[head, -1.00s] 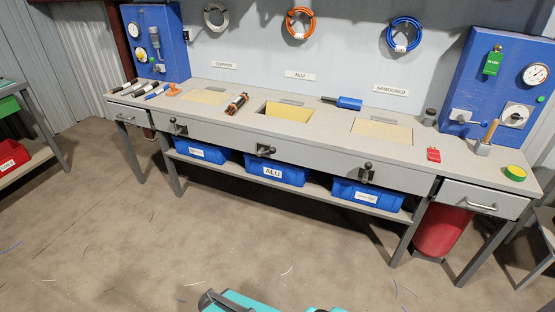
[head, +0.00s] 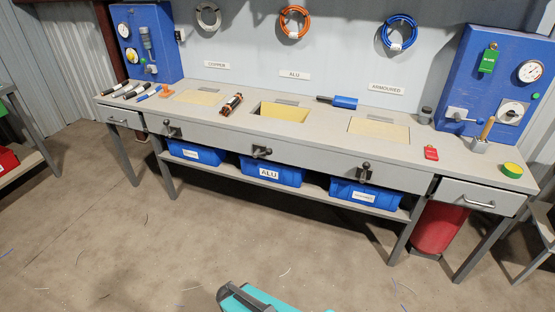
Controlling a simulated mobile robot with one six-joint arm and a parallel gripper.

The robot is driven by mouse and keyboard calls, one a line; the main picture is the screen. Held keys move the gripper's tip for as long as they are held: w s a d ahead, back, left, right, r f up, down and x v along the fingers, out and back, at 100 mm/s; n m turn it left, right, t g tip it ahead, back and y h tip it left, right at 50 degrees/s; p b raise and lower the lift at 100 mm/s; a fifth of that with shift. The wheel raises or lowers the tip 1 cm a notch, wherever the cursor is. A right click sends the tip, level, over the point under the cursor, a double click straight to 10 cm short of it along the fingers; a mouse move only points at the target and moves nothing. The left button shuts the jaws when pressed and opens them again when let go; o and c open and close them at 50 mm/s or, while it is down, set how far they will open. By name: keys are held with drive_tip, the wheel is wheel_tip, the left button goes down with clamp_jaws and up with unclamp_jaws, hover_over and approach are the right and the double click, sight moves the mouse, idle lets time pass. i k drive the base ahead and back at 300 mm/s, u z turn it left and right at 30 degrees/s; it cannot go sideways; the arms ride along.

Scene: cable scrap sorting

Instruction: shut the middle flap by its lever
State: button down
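The middle flap opening (head: 284,112) is in the bench top below the ALU sign. It looks like a sunken yellow recess, so the flap appears open. The middle lever (head: 262,152) is a small dark handle on the bench's front panel below that opening. It seems to lie sideways, while the left lever (head: 172,130) and right lever (head: 365,172) have their knobs up. The left flap (head: 198,97) and right flap (head: 379,129) look pale and level with the top. My gripper is not clearly in view; only teal and dark parts of my own body show at the bottom edge.
Blue bins (head: 272,170) stand on the shelf under the bench (head: 235,117). A cable piece (head: 231,104) lies left of the middle opening, a blue tool (head: 338,101) behind it to the right. A red cylinder (head: 438,228) stands below right. The floor in front is mostly clear.

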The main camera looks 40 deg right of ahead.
sight(269, 151)
drive_tip(key=z, duration=0.1)
drive_tip(key=i, duration=1)
drive_tip(key=u, duration=0.05)
